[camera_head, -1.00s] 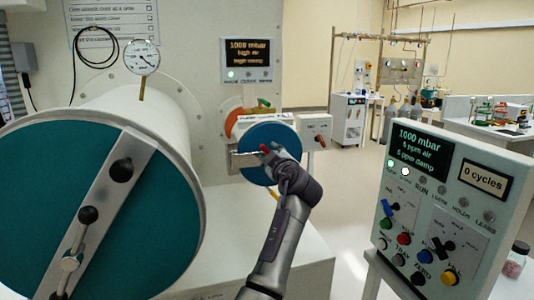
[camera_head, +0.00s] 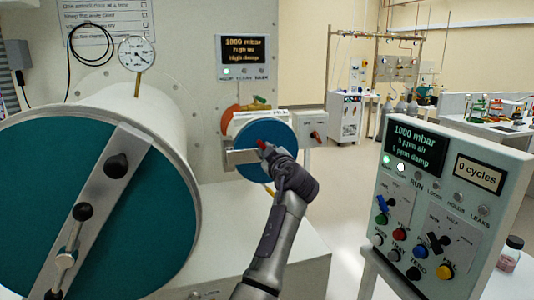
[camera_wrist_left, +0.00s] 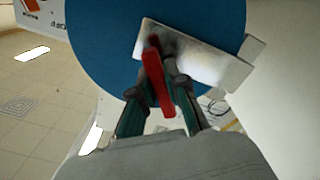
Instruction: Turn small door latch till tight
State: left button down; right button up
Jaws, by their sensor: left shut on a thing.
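The small door (camera_head: 270,137) is a blue disc on a short white cylinder at the back wall. A pale metal bar (camera_head: 240,157) lies across its face. The small door latch (camera_head: 263,146) is a red lever at the bar. My left gripper (camera_head: 275,158) is at the latch, its fingers partly hidden by the wrist in the head view. In the left wrist view, the fingers are closed around the red latch (camera_wrist_left: 157,82), which points down between them, with the metal bar (camera_wrist_left: 200,55) and blue door (camera_wrist_left: 100,45) behind. My right gripper is out of view.
A large teal door (camera_head: 85,215) with a diagonal bar and black knobs fills the left. A dial gauge (camera_head: 137,54) stands above it. A control panel (camera_head: 445,205) with knobs and a display stands at right. Open floor (camera_head: 335,185) lies between.

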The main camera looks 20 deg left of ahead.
pick_arm(q)
jog(key=shift+m, duration=0.8)
jog(key=m, duration=0.2)
jog(key=shift+r+m, duration=0.1)
jog(key=shift+m, duration=0.2)
jog(key=m, duration=0.4)
jog(key=shift+r+m, duration=0.1)
jog(key=shift+m, duration=0.2)
jog(key=m+p, duration=0.1)
jog(key=m, duration=0.2)
jog(key=shift+w+d+m+p, duration=0.1)
jog(key=shift+m+p, duration=0.2)
jog(key=shift+p, duration=0.1)
jog(key=shift+d+m+p, duration=0.1)
jog(key=shift+m+p, duration=0.75)
jog(key=shift+m, duration=1.15)
jog(key=c, duration=1.2)
grip_release()
jog(key=shift+w, duration=0.1)
jog(key=shift+o, duration=0.2)
